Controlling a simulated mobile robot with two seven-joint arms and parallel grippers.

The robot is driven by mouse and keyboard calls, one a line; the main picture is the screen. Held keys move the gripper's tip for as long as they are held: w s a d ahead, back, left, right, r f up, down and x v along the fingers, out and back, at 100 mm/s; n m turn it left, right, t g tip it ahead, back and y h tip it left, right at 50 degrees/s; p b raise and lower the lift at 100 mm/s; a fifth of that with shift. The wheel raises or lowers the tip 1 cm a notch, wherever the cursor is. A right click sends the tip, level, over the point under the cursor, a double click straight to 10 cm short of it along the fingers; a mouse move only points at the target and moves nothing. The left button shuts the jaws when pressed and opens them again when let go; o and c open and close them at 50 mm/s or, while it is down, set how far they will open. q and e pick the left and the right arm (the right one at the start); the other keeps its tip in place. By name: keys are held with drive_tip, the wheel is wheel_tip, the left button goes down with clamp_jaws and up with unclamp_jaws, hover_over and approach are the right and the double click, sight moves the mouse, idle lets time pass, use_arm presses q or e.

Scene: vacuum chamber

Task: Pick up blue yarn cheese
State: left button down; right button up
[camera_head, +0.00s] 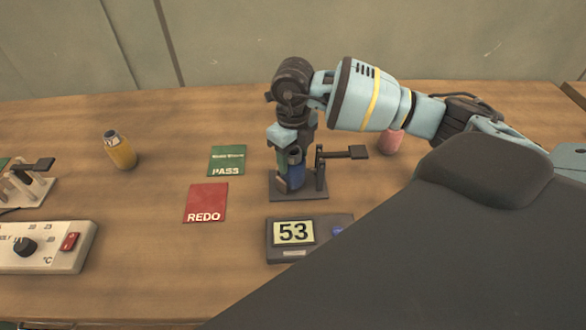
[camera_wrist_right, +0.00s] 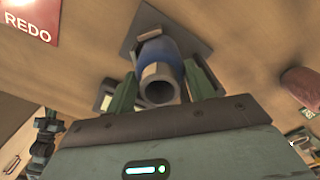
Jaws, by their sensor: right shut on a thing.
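The blue yarn cheese (camera_head: 296,177) stands upright on the dark plate of a small stand (camera_head: 318,192) in the head view. In the right wrist view the blue yarn cheese (camera_wrist_right: 160,50) shows with the open end of its grey tube towards the camera. My right gripper (camera_head: 289,166) points down from above, with its green fingers on either side of the cheese, shut on it. In the wrist view the fingers (camera_wrist_right: 160,72) flank the tube. The gripper partly hides the cheese in the head view.
A yellow yarn cheese (camera_head: 122,153) stands at the left and a pink one (camera_head: 391,142) behind my right arm. A green PASS card (camera_head: 227,160), a red REDO card (camera_head: 206,202) and a display reading 53 (camera_head: 294,233) lie nearby. A control box (camera_head: 45,247) sits front left.

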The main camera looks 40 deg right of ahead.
drive_tip(key=shift+r, duration=0.15)
wheel_tip(320, 180, up, 10)
idle(0.6)
use_arm(q)
drive_tip(key=shift+f, duration=0.1)
use_arm(e)
drive_tip(key=shift+a, duration=0.1)
